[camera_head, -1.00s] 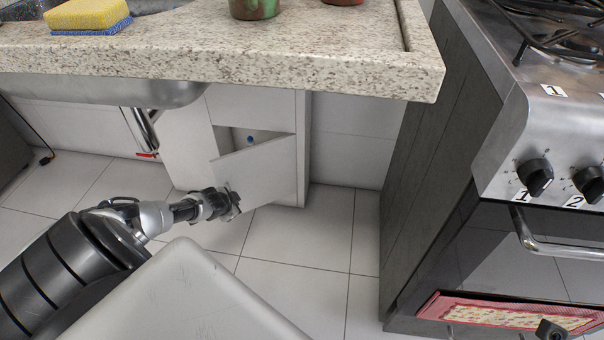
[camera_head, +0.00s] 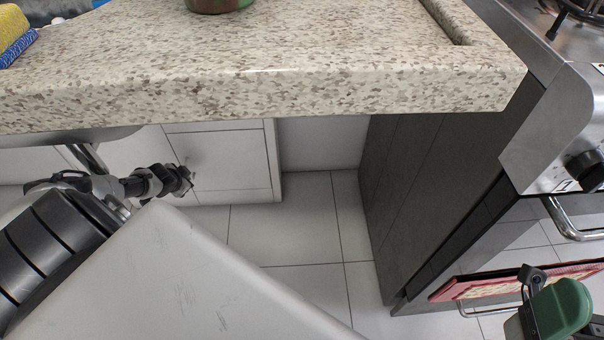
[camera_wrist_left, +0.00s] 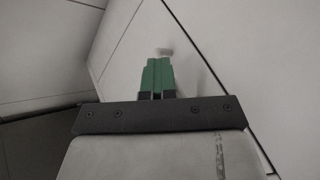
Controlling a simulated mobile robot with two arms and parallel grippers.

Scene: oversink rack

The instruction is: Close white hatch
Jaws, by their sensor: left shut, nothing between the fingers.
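The white hatch (camera_head: 228,160) is the front panel of the white cabinet under the granite counter, right of the sink. It now looks flush with the cabinet front, and no dark gap shows. My left gripper (camera_head: 187,180) is at the hatch's left side, in front of it; I cannot tell whether it touches. In the left wrist view its green fingers (camera_wrist_left: 157,76) are together and empty, facing white panels with dark seams. Part of my right gripper (camera_head: 545,300) shows at the lower right with a green finger; its opening is unclear.
The granite counter (camera_head: 290,85) overhangs the cabinet. A stove (camera_head: 560,130) with knobs and a handle stands at the right, beside a dark side panel (camera_head: 430,190). The tiled floor (camera_head: 300,235) is clear.

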